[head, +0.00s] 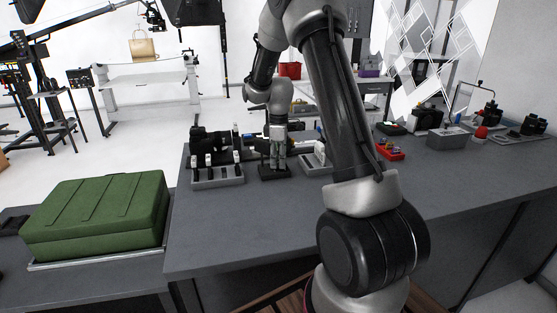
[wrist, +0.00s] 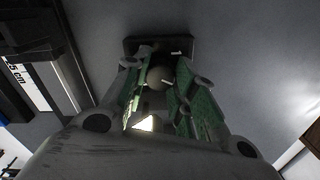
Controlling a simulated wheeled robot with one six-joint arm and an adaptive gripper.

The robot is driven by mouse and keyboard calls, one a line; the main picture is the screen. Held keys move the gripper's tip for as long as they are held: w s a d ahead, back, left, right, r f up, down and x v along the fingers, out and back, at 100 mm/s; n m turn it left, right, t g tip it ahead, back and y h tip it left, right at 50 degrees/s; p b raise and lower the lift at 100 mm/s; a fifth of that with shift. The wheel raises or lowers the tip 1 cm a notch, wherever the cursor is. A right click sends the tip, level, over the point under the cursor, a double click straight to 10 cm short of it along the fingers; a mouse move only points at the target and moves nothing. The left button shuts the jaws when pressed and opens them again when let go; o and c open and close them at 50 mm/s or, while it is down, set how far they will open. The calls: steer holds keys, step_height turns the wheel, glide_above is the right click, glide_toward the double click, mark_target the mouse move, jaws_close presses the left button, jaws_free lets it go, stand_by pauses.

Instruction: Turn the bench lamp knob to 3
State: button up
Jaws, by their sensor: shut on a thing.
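The lamp knob (wrist: 159,76) shows in the wrist view as a small round grey piece with a light mark beside it. It sits on a dark base block (wrist: 160,44) that also shows in the head view (head: 274,173). My gripper (head: 277,155) points straight down over this block. In the wrist view my gripper (wrist: 162,78) has its green-padded fingers on both sides of the knob and is shut on it. The fingers hide most of the knob and any dial numbers, so I cannot read its setting.
A grey rack (head: 217,178) with several dark upright tools stands just left of the block. A pale holder (head: 315,158) and a red tray (head: 390,151) stand to the right. A green case (head: 97,215) lies at the left. The front of the bench (head: 250,225) is clear.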

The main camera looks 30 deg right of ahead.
steer(key=shift+m, duration=0.4)
steer(key=o, duration=1)
steer(key=shift+o, duration=0.2)
step_height(320, 180, up, 12)
steer(key=shift+w, duration=0.1)
